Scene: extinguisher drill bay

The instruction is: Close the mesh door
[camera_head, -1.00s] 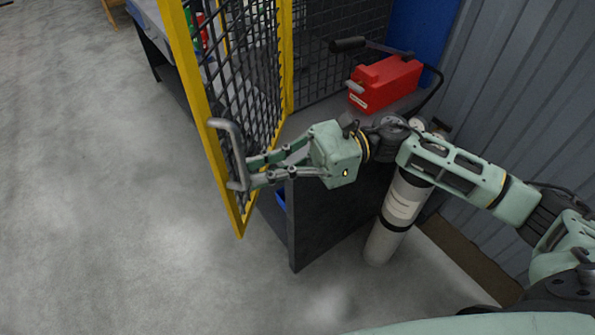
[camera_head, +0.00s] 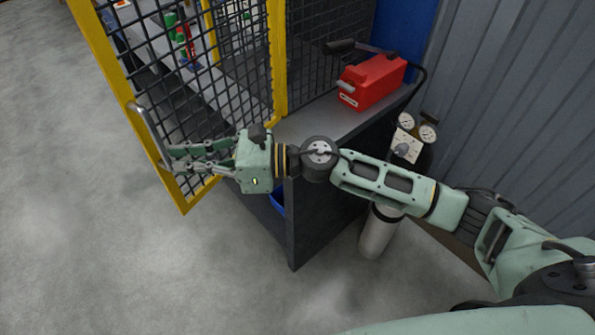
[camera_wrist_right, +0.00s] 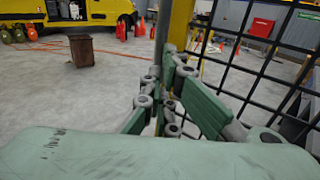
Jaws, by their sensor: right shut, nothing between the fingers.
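The mesh door (camera_head: 180,105) has a yellow frame and black mesh and stands open, swung out to the left from the yellow post in the head view. Its grey bar handle (camera_head: 148,134) is on the free edge. My right gripper (camera_head: 172,158) is shut and empty, its fingertips close beside the lower end of the handle; I cannot tell whether they touch. In the right wrist view, the fingers (camera_wrist_right: 163,92) are in front of the yellow door edge (camera_wrist_right: 182,22), with the mesh (camera_wrist_right: 262,60) to the right. My left gripper is not in view.
A red box (camera_head: 372,82) sits on the dark cabinet (camera_head: 335,215) beside the opening. A cylinder (camera_head: 379,230) and gauges (camera_head: 417,128) stand near the corrugated wall. A blue bin (camera_head: 277,203) is partly hidden. Floor on the left is clear.

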